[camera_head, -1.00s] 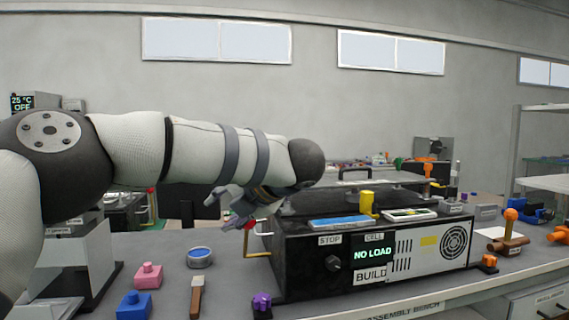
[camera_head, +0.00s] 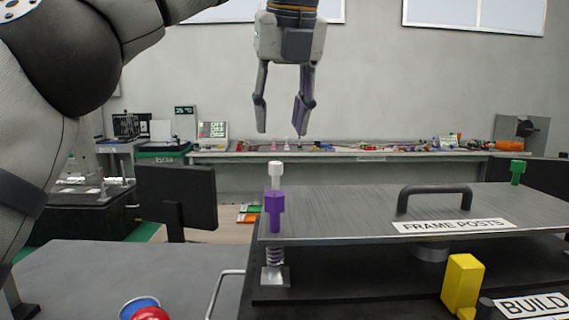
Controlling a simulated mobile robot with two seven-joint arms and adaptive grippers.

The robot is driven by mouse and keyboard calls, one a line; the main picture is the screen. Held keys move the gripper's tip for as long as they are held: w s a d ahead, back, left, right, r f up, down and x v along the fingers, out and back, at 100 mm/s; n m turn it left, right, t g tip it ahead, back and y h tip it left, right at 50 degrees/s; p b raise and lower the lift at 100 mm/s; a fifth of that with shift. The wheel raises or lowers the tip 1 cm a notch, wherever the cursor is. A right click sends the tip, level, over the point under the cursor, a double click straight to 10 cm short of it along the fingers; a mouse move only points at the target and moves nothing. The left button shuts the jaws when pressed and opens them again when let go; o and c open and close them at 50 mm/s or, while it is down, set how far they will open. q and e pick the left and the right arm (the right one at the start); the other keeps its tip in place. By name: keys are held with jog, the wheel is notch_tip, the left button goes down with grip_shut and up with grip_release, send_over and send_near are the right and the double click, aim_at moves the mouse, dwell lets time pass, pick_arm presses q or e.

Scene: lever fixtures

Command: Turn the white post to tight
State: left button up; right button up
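The white post (camera_head: 275,172) stands upright at the left edge of a grey metal plate labelled FRAME POSTS (camera_head: 350,215). Its lower part is hidden behind a purple post (camera_head: 275,212) in front of it. A green post (camera_head: 517,171) stands at the plate's far right. My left gripper (camera_head: 281,128) hangs pointing down above the white post, apart from it in the picture. Its two fingers are spread with nothing between them. How far it is from the post in depth I cannot tell. My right gripper is out of view.
A dark arched handle (camera_head: 434,192) rises from the plate. A yellow block (camera_head: 462,284) stands in front, beside a BUILD label (camera_head: 531,306). A bent metal rod (camera_head: 221,288) and a blue-and-red round item (camera_head: 143,309) are at lower left. The grey bench there has free room.

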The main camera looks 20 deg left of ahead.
aim_at(276, 163)
pick_arm(q)
jog(key=x, duration=1)
jog(key=shift+w, duration=0.1)
grip_shut()
